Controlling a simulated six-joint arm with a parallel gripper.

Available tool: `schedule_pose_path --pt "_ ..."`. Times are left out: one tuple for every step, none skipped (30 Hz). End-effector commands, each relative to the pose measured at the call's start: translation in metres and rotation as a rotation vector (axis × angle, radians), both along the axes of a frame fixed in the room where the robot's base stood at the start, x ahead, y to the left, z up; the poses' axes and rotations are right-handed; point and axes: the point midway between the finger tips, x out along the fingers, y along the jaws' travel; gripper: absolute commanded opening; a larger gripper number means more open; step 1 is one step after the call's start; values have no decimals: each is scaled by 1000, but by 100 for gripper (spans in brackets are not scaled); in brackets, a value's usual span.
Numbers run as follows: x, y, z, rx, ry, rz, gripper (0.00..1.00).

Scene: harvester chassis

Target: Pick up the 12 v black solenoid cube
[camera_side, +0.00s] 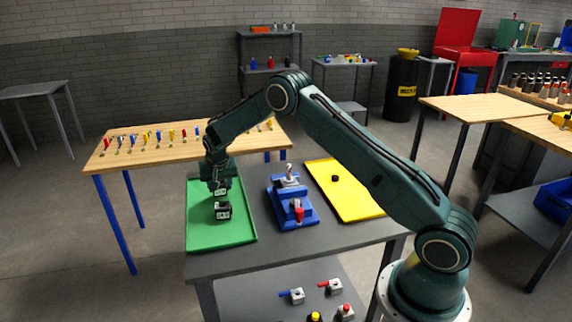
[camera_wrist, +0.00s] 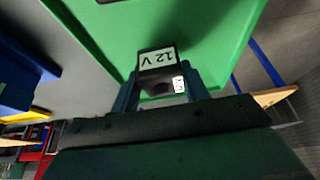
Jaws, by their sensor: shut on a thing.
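The black solenoid cube (camera_wrist: 157,62) with a white "12 V" label is between the fingers of my gripper (camera_wrist: 158,88) in the wrist view. The gripper is shut on it. The label reads upside down there, and a smaller white mark shows on its side. In the side view my gripper (camera_side: 219,186) is over the green tray (camera_side: 240,234), pointing down. The cube appears to be held above the tray.
A blue fixture (camera_side: 292,208) with a red knob stands right of the green tray. A yellow tray (camera_side: 352,204) with a small black round piece (camera_side: 335,178) lies further right. A wooden table (camera_side: 150,152) with several coloured tools is behind. The tray's near part is clear.

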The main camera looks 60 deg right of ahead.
Motion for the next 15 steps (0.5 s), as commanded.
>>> schedule_pose_path --pt "1 0 7 0 -4 0 18" --pt "1 0 11 0 -3 0 18" --pt "1 0 16 0 -4 0 18" --pt "1 0 21 0 -5 -1 18" --pt "1 0 26 0 -5 -1 18" --pt "1 0 33 0 -4 0 18" --pt "1 0 38 -1 -5 0 18" --pt "1 0 44 -1 -5 0 18" --pt "1 0 52 -1 -5 1 18" --pt "1 0 59 -1 -6 2 18" --pt "1 0 65 0 -6 1 18" --pt "1 0 74 0 -7 0 18" --pt "1 0 81 -1 -6 -1 18" --pt "1 0 87 -1 -6 -1 18" --pt "1 0 96 -1 -5 0 18"
